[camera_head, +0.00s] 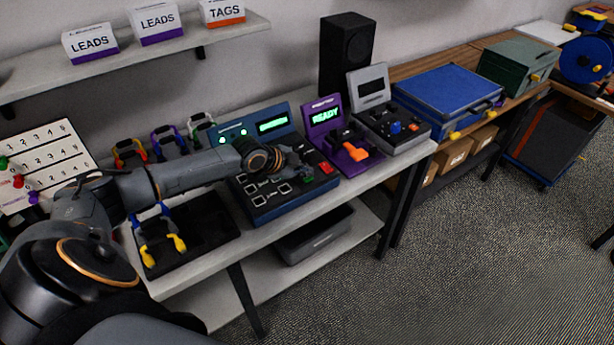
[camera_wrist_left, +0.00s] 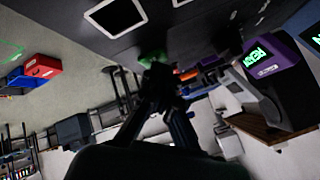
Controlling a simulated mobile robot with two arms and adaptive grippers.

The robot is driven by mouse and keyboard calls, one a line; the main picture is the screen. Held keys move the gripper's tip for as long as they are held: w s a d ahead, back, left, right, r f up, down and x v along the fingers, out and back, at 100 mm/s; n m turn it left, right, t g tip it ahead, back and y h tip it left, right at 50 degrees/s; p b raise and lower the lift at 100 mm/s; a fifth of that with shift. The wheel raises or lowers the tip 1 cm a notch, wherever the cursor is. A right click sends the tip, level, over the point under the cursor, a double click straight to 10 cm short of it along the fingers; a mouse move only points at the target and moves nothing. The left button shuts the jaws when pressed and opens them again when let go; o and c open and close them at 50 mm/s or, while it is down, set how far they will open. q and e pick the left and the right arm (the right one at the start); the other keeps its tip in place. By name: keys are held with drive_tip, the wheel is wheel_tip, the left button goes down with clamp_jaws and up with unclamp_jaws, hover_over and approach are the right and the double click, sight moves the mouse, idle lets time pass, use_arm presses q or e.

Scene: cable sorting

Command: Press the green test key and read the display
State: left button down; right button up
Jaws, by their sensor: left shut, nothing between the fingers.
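The blue tester (camera_head: 262,212) stands on the bench with square pads, a red key (camera_head: 326,167) and a green key (camera_head: 308,178). Its upright panel has a lit green display (camera_head: 273,124), with text too small to read. My left gripper (camera_head: 304,170) is shut and empty, reaching over the tester with its tips at the green key. In the left wrist view the shut fingertips (camera_wrist_left: 156,72) overlap the edge of the green key (camera_wrist_left: 150,56); I cannot tell whether they press it. My right gripper is out of view.
A purple device (camera_head: 346,156) with a display reading READY (camera_head: 325,117) and an orange clamp (camera_head: 356,154) stands right of the tester. A grey unit (camera_head: 401,143) with a dark display is beyond it. A black tray (camera_head: 205,238) lies at the left.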

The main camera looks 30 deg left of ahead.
use_arm(q)
drive_tip(key=shift+f, duration=0.1)
idle(0.3)
drive_tip(key=shift+r+p, duration=0.7)
drive_tip(key=shift+r, duration=0.1)
wheel_tip(320, 180, up, 5)
drive_tip(key=p, duration=0.4)
drive_tip(key=shift+r, duration=0.1)
idle(0.5)
